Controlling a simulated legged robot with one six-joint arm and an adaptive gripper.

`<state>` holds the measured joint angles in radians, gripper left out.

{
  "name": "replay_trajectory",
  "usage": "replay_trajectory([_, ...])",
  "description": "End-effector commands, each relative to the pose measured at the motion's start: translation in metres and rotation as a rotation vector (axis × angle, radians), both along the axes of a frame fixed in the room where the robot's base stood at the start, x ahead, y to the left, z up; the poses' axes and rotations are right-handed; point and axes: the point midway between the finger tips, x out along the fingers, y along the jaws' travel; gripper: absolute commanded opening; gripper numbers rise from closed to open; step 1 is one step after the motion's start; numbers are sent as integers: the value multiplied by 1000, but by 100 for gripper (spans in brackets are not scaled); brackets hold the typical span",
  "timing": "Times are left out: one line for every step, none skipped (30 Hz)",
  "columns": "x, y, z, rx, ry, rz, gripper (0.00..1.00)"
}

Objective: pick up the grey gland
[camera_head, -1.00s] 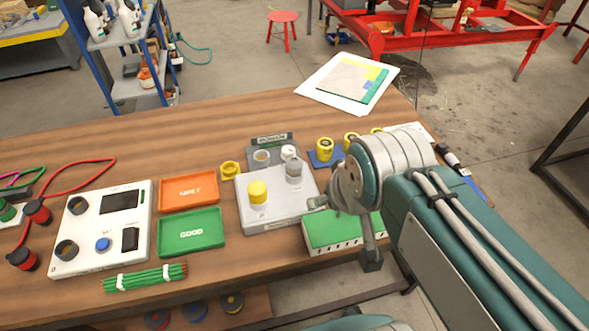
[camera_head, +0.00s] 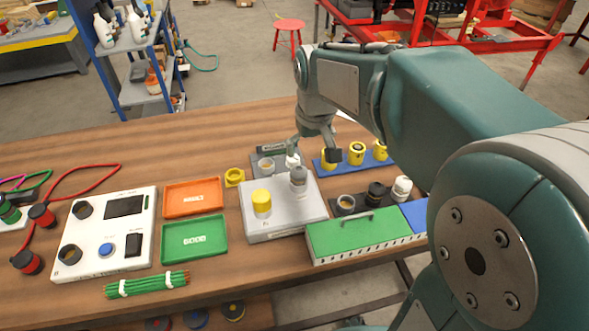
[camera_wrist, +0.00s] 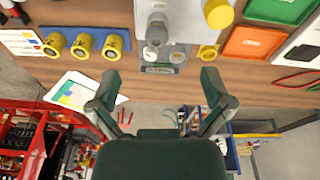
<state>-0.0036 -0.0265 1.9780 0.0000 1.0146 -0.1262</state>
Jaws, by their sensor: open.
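The grey gland (camera_head: 299,180) stands upright on the light grey box (camera_head: 283,229), to the right of a yellow gland (camera_head: 261,203). In the wrist view the grey gland (camera_wrist: 157,31) is near the top middle, and the yellow one (camera_wrist: 218,13) is to its right. My gripper (camera_head: 318,148) is empty and open, above the back part of the table behind the grey gland. In the wrist view its fingers (camera_wrist: 158,85) are spread wide, apart from the gland.
Behind the box is a dark grey stand (camera_head: 255,164) with a white piece (camera_head: 292,161). Yellow parts on a blue strip (camera_head: 330,168) are to the right. A green case (camera_head: 350,236) is in front right. Orange (camera_head: 192,196) and green (camera_head: 194,238) trays lie left.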

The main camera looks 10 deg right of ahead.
Motion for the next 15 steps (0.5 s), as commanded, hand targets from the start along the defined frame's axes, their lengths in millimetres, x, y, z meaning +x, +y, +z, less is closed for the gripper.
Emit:
replay_trajectory([10,0,-7,-1,20,7,100])
replay_trajectory([16,0,-10,-2,28,11,100])
replay_trajectory([23,0,-15,-3,40,16,100])
replay_trajectory([28,0,-19,-3,49,19,100])
replay_trajectory([33,1,-22,-4,59,23,100])
replay_trajectory([40,1,-28,-4,72,28,100])
replay_trajectory([45,1,-32,-5,81,32,100])
replay_trajectory([50,1,-36,-5,91,36,100])
replay_trajectory([56,1,-42,-5,103,41,100])
replay_trajectory([61,1,-46,-5,112,45,100])
replay_trajectory([66,1,-51,-6,120,49,100])
replay_trajectory([72,1,-57,-6,133,53,100])
replay_trajectory([76,1,-61,-6,140,56,100])
replay_trajectory([79,1,-65,-6,147,59,100])
replay_trajectory([84,1,-70,-7,156,63,100])
